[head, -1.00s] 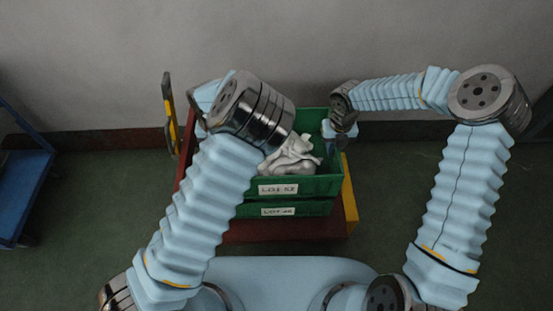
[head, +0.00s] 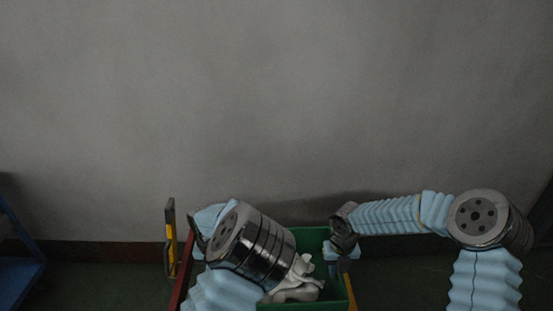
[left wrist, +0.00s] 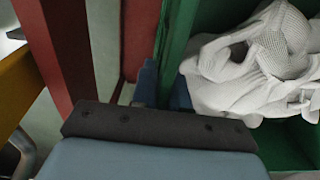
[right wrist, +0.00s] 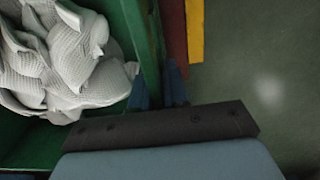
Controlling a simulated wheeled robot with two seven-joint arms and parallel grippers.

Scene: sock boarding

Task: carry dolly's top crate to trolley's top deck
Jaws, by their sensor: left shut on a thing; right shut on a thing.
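My right gripper (right wrist: 157,90) is shut on the crate's right wall (right wrist: 128,28), with one finger inside and one outside. It also shows at the crate's right side in the head view (head: 341,254). My left gripper (left wrist: 166,92) is shut on the crate's left wall (left wrist: 180,32) in the left wrist view. My left arm hides its fingertips in the head view. The dolly's red frame (head: 183,272) stands beside the crate at left.
A yellow-and-dark upright handle (head: 170,240) stands at the dolly's left. A blue frame (head: 22,275), perhaps the trolley, is at the far left edge. A grey wall (head: 280,110) stands close behind the dolly. Green floor (right wrist: 265,80) is open to the right.

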